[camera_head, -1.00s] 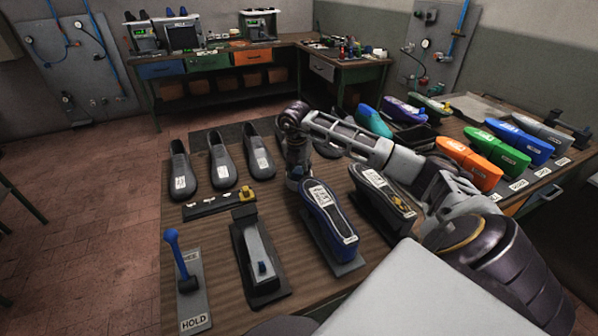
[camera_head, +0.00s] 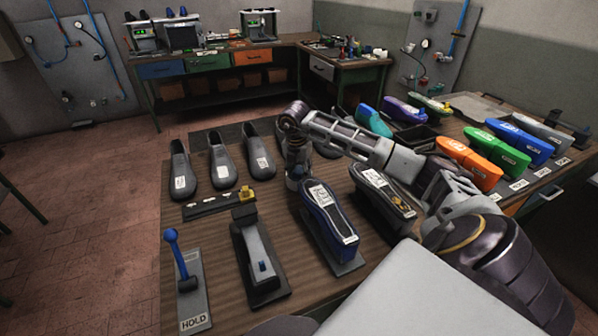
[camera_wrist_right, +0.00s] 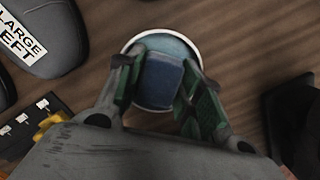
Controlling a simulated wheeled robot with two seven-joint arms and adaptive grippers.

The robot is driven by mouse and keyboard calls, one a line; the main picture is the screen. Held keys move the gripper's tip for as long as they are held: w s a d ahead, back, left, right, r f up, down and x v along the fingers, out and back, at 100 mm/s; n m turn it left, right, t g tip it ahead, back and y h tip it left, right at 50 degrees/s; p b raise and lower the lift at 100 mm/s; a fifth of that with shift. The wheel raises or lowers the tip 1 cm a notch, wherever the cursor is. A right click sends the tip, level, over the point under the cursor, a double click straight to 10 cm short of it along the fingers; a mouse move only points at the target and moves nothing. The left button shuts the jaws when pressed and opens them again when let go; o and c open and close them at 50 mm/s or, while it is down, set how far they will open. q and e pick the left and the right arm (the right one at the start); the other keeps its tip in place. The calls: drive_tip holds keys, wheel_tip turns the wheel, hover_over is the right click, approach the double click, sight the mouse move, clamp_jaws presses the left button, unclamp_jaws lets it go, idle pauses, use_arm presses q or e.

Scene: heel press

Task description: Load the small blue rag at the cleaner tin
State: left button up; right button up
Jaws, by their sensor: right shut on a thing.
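In the right wrist view, my right gripper (camera_wrist_right: 160,88) is shut on the small blue rag (camera_wrist_right: 161,82). The rag lies between the green-padded fingers, directly over the cleaner tin (camera_wrist_right: 178,45), which shows as a round white rim with a teal inside. I cannot tell whether the rag touches the tin. In the head view, my right gripper (camera_head: 294,180) points down behind the blue shoe form, and the rag and most of the tin are hidden there. My left gripper is not in view.
Grey shoes (camera_head: 222,165) stand at the left of the gripper. A blue shoe form (camera_head: 328,218) and a dark one (camera_head: 382,192) stand in front and to the right. A hold lever (camera_head: 180,255) and a grey press (camera_head: 258,260) stand at the front left.

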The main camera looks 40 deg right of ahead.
sight(299, 170)
drive_tip(key=shift+s+a+f, duration=0.1)
drive_tip(key=shift+f, duration=0.05)
drive_tip(key=shift+r+p, duration=2.15)
drive_tip(key=shift+r, duration=1.5)
